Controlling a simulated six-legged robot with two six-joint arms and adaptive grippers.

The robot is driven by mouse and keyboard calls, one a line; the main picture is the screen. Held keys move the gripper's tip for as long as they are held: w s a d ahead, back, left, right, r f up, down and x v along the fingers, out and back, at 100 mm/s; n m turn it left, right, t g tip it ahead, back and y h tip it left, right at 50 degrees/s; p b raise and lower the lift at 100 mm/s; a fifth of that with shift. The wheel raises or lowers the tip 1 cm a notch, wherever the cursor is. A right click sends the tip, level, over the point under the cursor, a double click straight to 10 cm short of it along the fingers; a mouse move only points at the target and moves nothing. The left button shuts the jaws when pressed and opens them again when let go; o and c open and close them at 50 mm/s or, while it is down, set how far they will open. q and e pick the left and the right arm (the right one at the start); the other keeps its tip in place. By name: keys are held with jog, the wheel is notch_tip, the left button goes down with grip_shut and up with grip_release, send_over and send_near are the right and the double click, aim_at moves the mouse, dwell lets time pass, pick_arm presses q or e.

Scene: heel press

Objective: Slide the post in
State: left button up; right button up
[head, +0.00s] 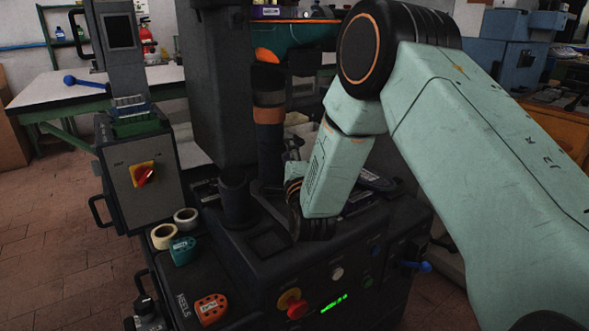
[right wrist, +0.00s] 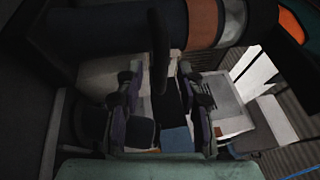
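A dark upright post (head: 268,150) with a brown-orange band and an orange top stands on the press bed (head: 268,245), behind the press's dark ram column (head: 215,80). In the right wrist view the banded post (right wrist: 130,28) lies across the top of the picture, beyond the fingertips. My right gripper (head: 292,150) is mostly hidden behind its own arm in the head view, just right of the post. In the right wrist view its two fingers (right wrist: 160,95) are apart, with nothing clearly held. A thin dark bar (right wrist: 158,50) shows between them; I cannot tell what it is. My left gripper does not show.
Two tape rolls (head: 174,227), a teal block (head: 182,250) and an orange block (head: 211,308) lie on the press's left ledge. A red knob (head: 297,308) is on the front panel. A grey control box (head: 145,175) stands at left. A white bench (head: 60,90) is behind.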

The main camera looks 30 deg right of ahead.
jog(key=v, duration=0.9)
jog(key=shift+s, duration=0.15)
